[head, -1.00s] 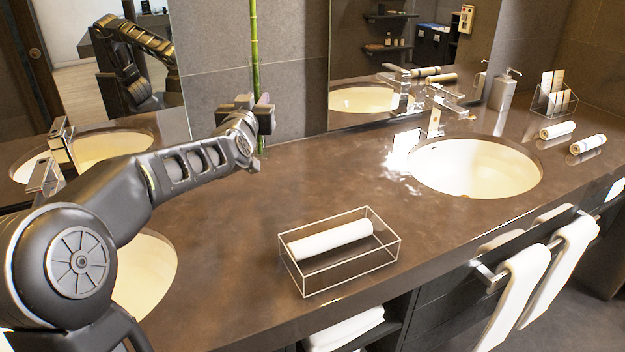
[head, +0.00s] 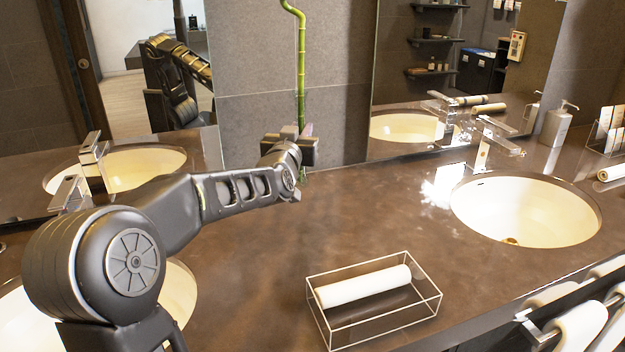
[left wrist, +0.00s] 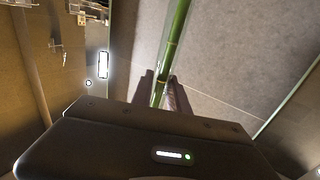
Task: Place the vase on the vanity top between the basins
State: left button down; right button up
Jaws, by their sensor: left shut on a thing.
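The vase shows as a slim, apparently clear upright form around a tall green bamboo stalk (head: 301,85), by the grey wall at the back of the vanity top (head: 240,245). My left gripper (head: 306,150) is shut on the vase and hides much of its lower part. A little green shows just below the fingers; I cannot tell whether the base touches the top. In the left wrist view the stalk (left wrist: 172,45) rises between the fingers (left wrist: 163,90). The left basin (head: 180,295) is partly behind my arm; the right basin (head: 525,210) is clear. My right gripper is out of view.
A clear box with a rolled white towel (head: 365,285) stands near the front edge. Taps (head: 490,145) and a soap dispenser (head: 557,124) stand at the back right. Mirrors line the wall. The middle of the top is bare.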

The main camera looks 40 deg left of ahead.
pick_arm(q)
jog(key=shift+f, duration=0.6)
jog(key=shift+f, duration=2.6)
jog(key=c, duration=1.3)
grip_release()
